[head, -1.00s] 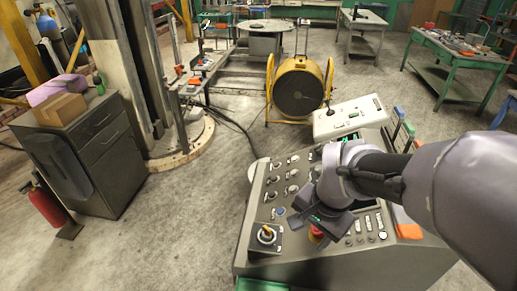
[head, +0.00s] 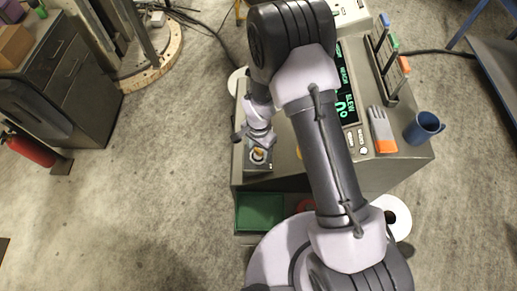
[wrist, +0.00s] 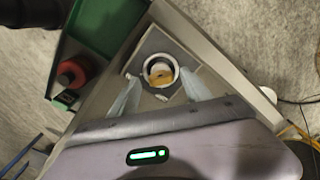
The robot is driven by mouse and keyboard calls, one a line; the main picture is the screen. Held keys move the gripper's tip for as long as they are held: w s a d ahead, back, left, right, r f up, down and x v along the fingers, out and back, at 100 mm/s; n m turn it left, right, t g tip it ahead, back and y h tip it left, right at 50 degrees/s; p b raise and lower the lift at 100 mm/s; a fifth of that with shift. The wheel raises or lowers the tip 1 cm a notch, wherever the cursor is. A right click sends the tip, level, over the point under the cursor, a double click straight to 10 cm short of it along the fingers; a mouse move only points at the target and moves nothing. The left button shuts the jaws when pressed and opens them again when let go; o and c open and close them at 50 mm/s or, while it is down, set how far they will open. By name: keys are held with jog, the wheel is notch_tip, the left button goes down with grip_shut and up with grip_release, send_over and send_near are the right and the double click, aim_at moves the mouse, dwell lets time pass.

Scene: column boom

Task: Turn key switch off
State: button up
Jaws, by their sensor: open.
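The key switch (head: 258,156) sits on a square plate at the front left corner of the console (head: 285,172). It has a yellow-orange key part inside a pale round collar. In the wrist view the key switch (wrist: 160,73) lies between and just beyond my fingertips. My gripper (head: 258,144) is over the plate, pointing down. In the wrist view my gripper (wrist: 162,84) is open, with one pale finger on each side of the collar. I cannot tell whether the fingers touch it. My arm hides much of the console.
A green tray (head: 260,211) is below the console's front edge. A glove (head: 381,128) and a blue mug (head: 424,127) are at the console's right. A lit display (head: 347,95) shows beside my arm.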

jog(key=shift+w+f, duration=0.1)
jog(key=shift+f, duration=0.75)
grip_shut()
